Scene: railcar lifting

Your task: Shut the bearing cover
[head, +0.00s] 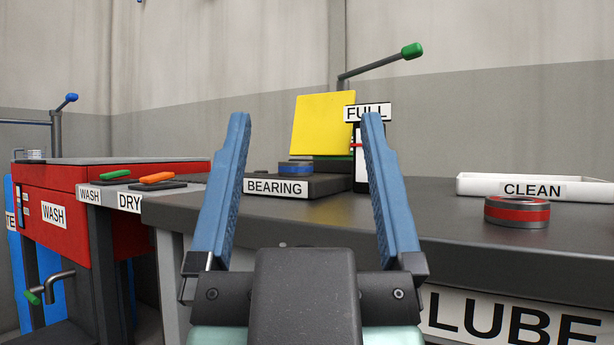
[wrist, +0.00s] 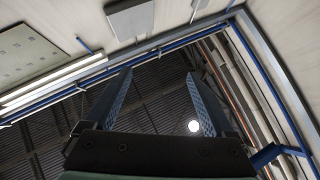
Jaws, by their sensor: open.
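The bearing cover (head: 322,125) is a yellow plate in the head view. It stands raised, leaning slightly, at the back of the dark box labelled BEARING (head: 315,185). A ring with a blue band (head: 295,168) sits on that box in front of the cover. My gripper (head: 304,122) is open and empty, its two blue fingers pointing up in front of the box. In the head view the fingers frame the cover, and the right finger overlaps the FULL gauge. In the wrist view the fingers (wrist: 158,75) point at the ceiling, and no task object shows there.
A white CLEAN tray (head: 470,184) and a red-banded ring (head: 517,211) are on the LUBE table (head: 420,220) at right. The FULL gauge (head: 360,170) and a green-tipped lever (head: 411,51) stand behind. A red WASH unit (head: 60,215) and WASH and DRY buttons are at left.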

